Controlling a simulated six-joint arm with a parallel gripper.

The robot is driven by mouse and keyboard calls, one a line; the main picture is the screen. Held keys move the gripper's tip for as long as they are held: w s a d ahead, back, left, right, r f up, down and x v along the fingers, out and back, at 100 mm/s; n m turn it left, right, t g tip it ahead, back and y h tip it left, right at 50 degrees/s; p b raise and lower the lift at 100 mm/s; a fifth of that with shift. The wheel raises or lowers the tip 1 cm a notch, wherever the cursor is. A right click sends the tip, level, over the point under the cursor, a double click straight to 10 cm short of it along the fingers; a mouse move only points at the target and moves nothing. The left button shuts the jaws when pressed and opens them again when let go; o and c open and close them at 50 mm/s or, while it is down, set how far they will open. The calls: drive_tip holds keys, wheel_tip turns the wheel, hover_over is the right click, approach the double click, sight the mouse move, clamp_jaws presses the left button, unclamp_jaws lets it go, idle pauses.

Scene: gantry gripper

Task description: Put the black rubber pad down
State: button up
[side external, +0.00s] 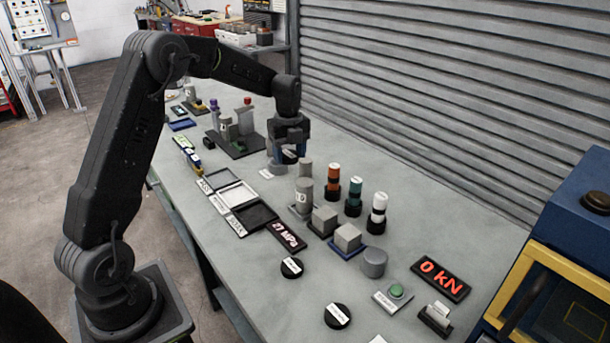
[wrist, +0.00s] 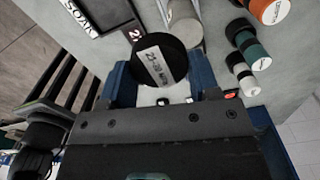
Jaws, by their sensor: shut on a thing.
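The black rubber pad is a round disc with a white printed label. In the wrist view the pad (wrist: 150,50) sits between the two blue fingers of my gripper (wrist: 160,75), label facing the camera. In the side view the pad (side external: 290,157) shows small and dark at the lower end of my gripper (side external: 289,146), over the middle of the bench. My gripper is shut on it. The gap between pad and what lies below is hard to judge. Two similar labelled black discs lie on the bench, one nearer the middle (side external: 291,267) and one at the front (side external: 337,316).
A grey cylinder (side external: 305,196) and orange, teal and white-topped cylinders (side external: 333,181) stand right of my gripper. Black and white trays (side external: 252,217) lie left of them. A red "27 MPa" display (side external: 289,235) and grey blocks (side external: 347,236) are nearby. The bench (side external: 440,215) is clear toward the shutter.

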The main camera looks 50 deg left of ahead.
sight(305, 183)
drive_tip(key=w+d+f, duration=0.2)
drive_tip(key=w+d, duration=0.1)
drive_tip(key=shift+f, duration=2.25)
drive_tip(key=shift+f, duration=0.1)
drive_tip(key=o, duration=0.9)
